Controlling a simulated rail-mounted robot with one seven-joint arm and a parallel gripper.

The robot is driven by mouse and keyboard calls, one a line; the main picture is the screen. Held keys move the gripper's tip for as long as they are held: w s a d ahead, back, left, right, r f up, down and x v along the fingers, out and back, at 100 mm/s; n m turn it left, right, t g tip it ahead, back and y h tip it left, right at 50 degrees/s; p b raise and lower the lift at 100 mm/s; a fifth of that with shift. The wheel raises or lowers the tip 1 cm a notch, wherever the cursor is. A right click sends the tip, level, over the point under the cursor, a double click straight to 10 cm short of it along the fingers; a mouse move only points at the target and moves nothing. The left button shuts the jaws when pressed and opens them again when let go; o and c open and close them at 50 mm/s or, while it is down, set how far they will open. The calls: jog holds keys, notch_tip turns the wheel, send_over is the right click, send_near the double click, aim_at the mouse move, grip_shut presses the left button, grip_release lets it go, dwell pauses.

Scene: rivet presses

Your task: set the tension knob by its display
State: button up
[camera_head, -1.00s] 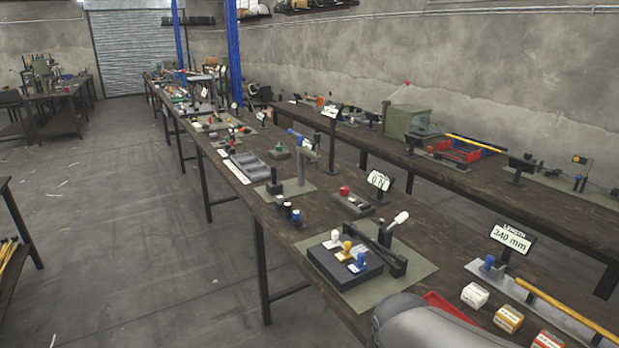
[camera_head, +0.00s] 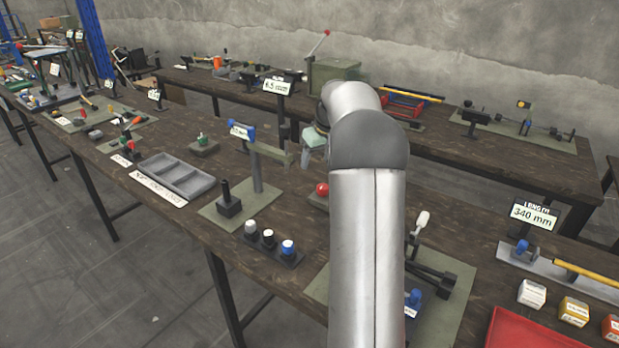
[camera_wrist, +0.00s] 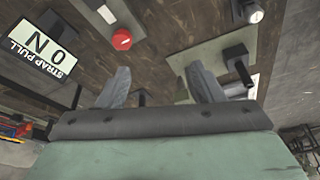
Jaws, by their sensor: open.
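A red round knob (camera_wrist: 122,39) is at the upper middle of the wrist view, beyond my fingers and apart from them. In the head view the red knob (camera_head: 322,189) shows just left of my arm, its base partly hidden. The display (camera_wrist: 42,47) at the left of the wrist view is labelled "STRAP PULL" and reads 0 N, upside down there. In the head view my arm hides this display. My gripper (camera_wrist: 160,88) is open with nothing between its fingers.
A lever with a white handle (camera_head: 421,222) and a display reading 340 mm (camera_head: 533,213) stand to the right.

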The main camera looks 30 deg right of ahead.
send_near(323, 186)
jog(key=shift+t, duration=0.4)
jog(key=p+x, duration=0.1)
jog(key=x, duration=0.2)
jog(key=p+x, duration=0.1)
jog(key=x, duration=0.1)
jog(key=p+x, duration=0.1)
jog(key=x, duration=0.2)
jog(key=shift+s+f+p, duration=0.25)
jog(key=shift+f+p, duration=0.05)
jog(key=shift+f, duration=0.15)
jog(key=c, duration=1)
